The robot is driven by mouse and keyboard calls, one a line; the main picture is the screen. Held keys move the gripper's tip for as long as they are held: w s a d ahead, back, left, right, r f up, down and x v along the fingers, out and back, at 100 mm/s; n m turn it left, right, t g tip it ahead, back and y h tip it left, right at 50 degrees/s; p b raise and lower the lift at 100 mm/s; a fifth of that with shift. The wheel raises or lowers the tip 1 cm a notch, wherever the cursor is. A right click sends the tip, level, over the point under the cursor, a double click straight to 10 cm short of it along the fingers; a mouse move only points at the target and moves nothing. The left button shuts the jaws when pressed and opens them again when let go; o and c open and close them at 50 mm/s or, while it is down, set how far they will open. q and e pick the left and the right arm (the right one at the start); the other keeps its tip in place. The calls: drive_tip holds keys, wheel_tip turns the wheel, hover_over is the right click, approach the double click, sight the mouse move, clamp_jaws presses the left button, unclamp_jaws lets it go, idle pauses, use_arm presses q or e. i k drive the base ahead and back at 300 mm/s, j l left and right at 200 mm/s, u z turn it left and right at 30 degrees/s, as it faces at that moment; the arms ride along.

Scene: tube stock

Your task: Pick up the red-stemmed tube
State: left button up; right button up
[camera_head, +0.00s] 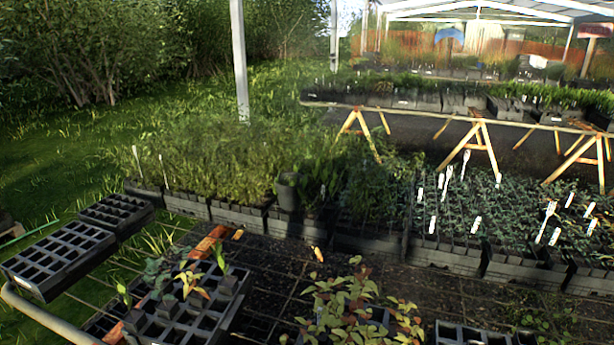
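A black cell tray (205,325) at the lower left of the bench holds several dark tubes with small seedlings. One tube has an upright green leaf (221,258), one a yellow-orange plant (190,281), and one a blue-green plant (156,277). Another slim green shoot (124,294) stands at the tray's left. To the right, a bushy group of plants with green and reddish leaves (355,305) covers most of its tray. Stems are too small to tell which tube is red-stemmed. Neither of my grippers is in view.
Two empty black cell trays (60,258) (117,212) lie at the left. Another tray (470,335) sits at the bottom right. Crates of dense green plants (210,165) and labelled seedlings (470,220) line the back. Dark mesh bench (275,262) shows between.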

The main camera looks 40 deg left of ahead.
sight(198, 295)
drive_tip(key=u, duration=1.9)
